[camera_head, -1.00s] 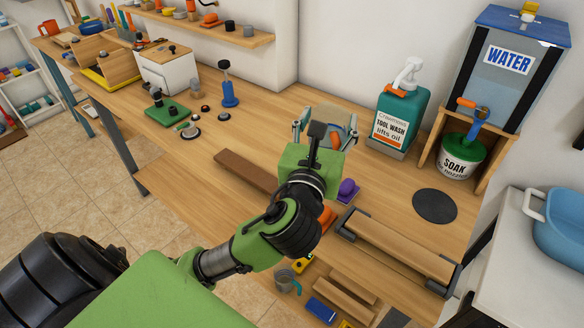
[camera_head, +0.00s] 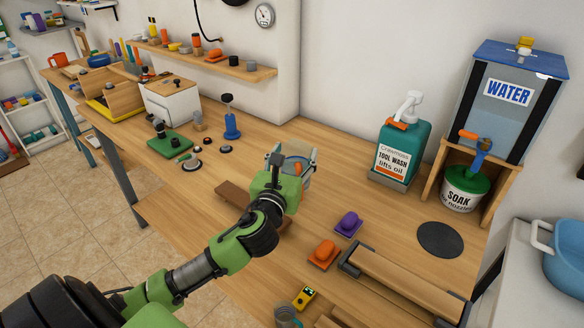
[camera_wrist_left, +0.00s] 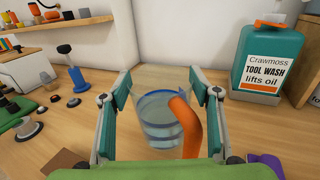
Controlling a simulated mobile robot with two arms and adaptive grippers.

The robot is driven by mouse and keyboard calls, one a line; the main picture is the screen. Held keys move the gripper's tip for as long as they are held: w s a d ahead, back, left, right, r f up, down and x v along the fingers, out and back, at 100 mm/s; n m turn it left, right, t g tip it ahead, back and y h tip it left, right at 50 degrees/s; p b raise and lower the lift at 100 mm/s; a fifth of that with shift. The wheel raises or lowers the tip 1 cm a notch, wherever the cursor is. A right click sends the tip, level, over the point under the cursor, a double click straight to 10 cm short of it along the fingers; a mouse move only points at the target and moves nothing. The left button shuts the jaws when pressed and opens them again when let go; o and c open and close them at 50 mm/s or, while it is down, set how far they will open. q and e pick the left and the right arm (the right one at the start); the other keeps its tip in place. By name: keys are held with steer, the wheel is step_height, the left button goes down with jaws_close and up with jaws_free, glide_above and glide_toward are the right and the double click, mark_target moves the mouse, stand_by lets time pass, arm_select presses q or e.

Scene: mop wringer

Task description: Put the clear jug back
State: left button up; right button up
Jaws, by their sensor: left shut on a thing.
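I cannot tell whether the jug's base touches the bench. My right gripper is out of view.
A brown strip (camera_head: 234,193) lies under my wrist. Purple (camera_head: 349,222) and orange (camera_head: 325,251) blocks lie nearer. A dark round mat (camera_head: 440,240), a tool wash bottle (camera_head: 400,150) and a water tank (camera_head: 505,95) with a soak tub (camera_head: 463,188) are at right.

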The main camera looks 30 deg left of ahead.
mark_target(289, 173)
arm_select(q)
steer(key=f, duration=0.3)
steer(key=shift+w+a+f, duration=0.1)
steer(key=shift+w+a, duration=0.05)
steer(key=shift+a, duration=0.25)
steer(key=shift+f, duration=0.4)
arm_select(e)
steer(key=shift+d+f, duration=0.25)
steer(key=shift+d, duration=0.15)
arm_select(q)
steer(key=shift+f+b, duration=0.2)
steer(key=shift+b, duration=0.1)
steer(key=o, duration=2)
